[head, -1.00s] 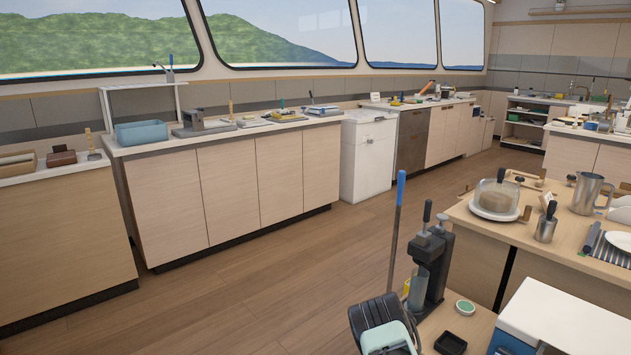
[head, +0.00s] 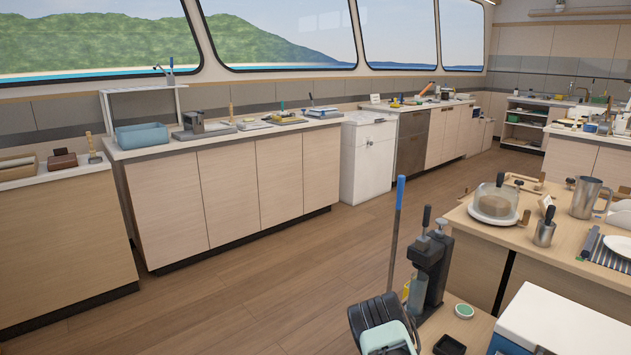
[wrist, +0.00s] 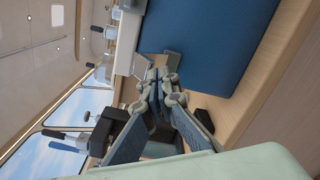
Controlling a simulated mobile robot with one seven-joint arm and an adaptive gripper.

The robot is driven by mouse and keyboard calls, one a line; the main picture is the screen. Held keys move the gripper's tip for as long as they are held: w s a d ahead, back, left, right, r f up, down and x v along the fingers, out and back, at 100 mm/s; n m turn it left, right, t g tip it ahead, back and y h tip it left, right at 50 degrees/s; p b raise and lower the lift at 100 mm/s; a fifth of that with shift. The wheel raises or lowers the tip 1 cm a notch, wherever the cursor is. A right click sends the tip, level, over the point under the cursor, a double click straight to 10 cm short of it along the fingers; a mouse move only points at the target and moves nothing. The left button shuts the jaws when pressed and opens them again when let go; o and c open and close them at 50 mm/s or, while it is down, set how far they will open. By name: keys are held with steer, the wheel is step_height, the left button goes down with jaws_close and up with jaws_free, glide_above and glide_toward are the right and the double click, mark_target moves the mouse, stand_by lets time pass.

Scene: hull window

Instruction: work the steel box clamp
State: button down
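What I take for the steel box clamp is a grey metal block with a raised body (head: 194,124). It stands on the white-topped counter under the window, right of a blue bin, and is small at this distance. Its lever and jaw details cannot be made out. In the wrist view my gripper (wrist: 157,88) has its fingers drawn together at the tips, with nothing visible between them. It is far from the clamp, over a near wooden top beside a blue-sided box (wrist: 200,40). The clamp cannot be made out in the wrist view.
A blue bin (head: 142,134) and several tools and trays share the clamp's counter. A black press (head: 428,268), a blue-handled pole (head: 398,215) and a white-lidded cooler (head: 560,318) are close by. Wooden floor (head: 270,265) lies open before the counter. A side table (head: 500,231) holds kitchenware.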

steer(key=shift+r, duration=0.1)
steer(key=shift+w+r, duration=0.1)
stand_by(0.4)
steer(key=f+p+v, duration=0.1)
steer(key=v, duration=0.6)
steer(key=shift+p, duration=0.3)
stand_by(0.3)
